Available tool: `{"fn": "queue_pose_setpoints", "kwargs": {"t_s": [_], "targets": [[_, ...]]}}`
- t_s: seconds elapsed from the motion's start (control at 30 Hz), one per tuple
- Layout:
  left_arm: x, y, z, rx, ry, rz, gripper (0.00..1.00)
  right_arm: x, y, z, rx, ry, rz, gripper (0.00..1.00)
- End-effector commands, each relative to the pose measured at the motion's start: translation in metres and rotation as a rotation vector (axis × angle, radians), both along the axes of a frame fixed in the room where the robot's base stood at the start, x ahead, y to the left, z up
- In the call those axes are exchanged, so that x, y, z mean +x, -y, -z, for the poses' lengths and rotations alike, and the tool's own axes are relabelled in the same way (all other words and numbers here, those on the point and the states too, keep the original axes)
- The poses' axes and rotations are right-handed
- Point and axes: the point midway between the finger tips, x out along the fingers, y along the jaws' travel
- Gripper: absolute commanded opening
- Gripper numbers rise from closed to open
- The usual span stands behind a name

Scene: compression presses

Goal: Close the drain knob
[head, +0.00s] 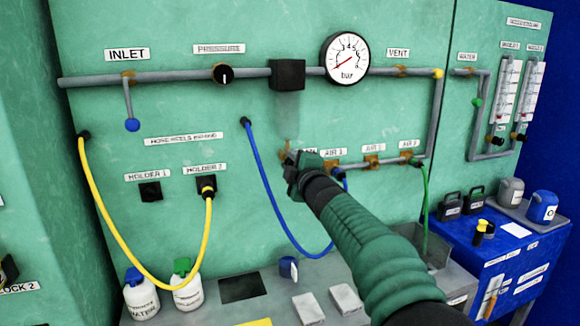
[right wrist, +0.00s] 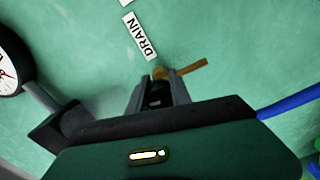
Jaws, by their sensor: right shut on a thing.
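The drain knob (right wrist: 192,75) is a small brass valve with a flat lever, just below the white DRAIN label (right wrist: 139,37) in the right wrist view. My right gripper (right wrist: 158,88) is shut on it, with one finger on each side of its brass body; the lever sticks out to the right past the fingers. In the head view my right gripper (head: 292,168) is at the green panel, left of the AIR valves, and hides most of the knob. My left gripper is not in view.
A blue hose (head: 262,175) hangs left of my right gripper, and a green hose (head: 425,190) hangs to the right. The pressure gauge (head: 345,57) and grey pipe (head: 170,78) are above. A grey bench (head: 265,305) with bottles is below.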

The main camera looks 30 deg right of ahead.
Motion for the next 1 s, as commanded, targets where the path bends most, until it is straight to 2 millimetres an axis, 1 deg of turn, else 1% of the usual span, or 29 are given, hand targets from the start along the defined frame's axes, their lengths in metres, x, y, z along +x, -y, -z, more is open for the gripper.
{"fn": "queue_pose_setpoints", "kwargs": {"t_s": [0.03,0.2,0.4,0.67,1.0], "targets": [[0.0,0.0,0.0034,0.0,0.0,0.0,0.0,0.0007,0.0,0.0067,-0.031,-0.016,0.001,0.0],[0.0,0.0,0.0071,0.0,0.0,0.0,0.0,0.0008,0.0003,0.0059,-0.141,-0.043,0.001,0.0],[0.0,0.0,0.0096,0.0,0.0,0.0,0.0,0.0009,0.0001,0.0057,-0.225,-0.064,0.0,0.0],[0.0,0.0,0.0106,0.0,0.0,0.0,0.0,0.0008,0.0005,0.0056,-0.27,-0.075,0.0,0.0],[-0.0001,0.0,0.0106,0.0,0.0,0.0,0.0,0.001,0.0003,0.0057,-0.272,-0.077,-0.001,0.0]]}}
